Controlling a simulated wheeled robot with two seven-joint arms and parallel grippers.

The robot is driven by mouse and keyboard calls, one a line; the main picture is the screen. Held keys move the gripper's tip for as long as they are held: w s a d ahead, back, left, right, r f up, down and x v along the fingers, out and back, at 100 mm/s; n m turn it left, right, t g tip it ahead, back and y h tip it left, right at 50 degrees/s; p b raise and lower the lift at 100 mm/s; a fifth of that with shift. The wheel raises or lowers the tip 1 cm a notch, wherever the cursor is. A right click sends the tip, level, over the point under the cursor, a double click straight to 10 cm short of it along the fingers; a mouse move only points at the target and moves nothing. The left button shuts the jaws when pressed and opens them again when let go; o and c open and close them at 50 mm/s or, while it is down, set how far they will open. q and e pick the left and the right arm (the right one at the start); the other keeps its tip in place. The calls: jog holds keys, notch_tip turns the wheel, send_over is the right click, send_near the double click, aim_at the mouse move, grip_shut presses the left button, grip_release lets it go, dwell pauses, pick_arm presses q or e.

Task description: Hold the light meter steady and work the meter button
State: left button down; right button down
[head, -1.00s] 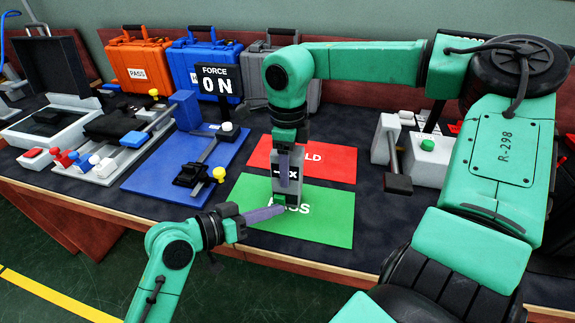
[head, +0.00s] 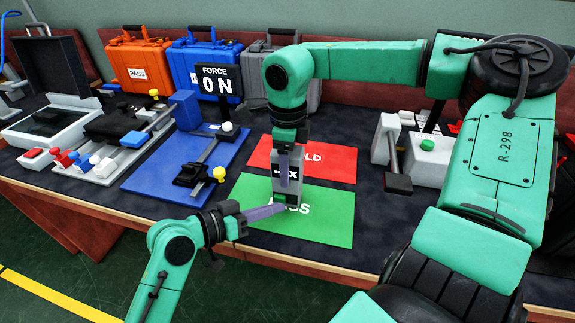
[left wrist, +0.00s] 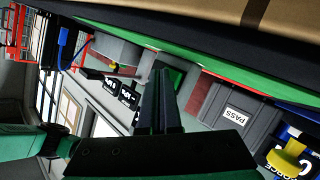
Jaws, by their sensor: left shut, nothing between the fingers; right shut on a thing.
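The light meter (head: 297,188) is a grey upright block with a dark display whose text is partly covered. It stands over the green PASS mat (head: 325,225) in the head view. My right gripper (head: 284,178) points down from above and is shut on the meter. My left gripper (head: 280,208) is shut and empty, its tips at the meter's lower front. I cannot tell whether they touch it. The meter button is not clearly visible. In the left wrist view my left fingers (left wrist: 162,100) are together.
A red mat (head: 335,163) lies behind the green one. A blue force gauge stand (head: 150,180) is to the left, and a grey box with a green button (head: 427,158) to the right. Orange (head: 138,62), blue and grey cases stand at the back.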

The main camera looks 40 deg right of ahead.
pick_arm(q)
jog(key=shift+w+d, duration=0.1)
jog(key=shift+d, duration=0.05)
jog(key=shift+s+a, duration=0.3)
jog(key=shift+a, duration=0.2)
jog(key=s+a, duration=0.1)
jog(key=a, duration=0.1)
jog(key=s+a, duration=0.2)
jog(key=shift+s+a, duration=0.3)
jog(key=shift+a, duration=0.05)
pick_arm(e)
jog(key=shift+c, duration=0.6)
grip_release()
jog(key=shift+r, duration=0.1)
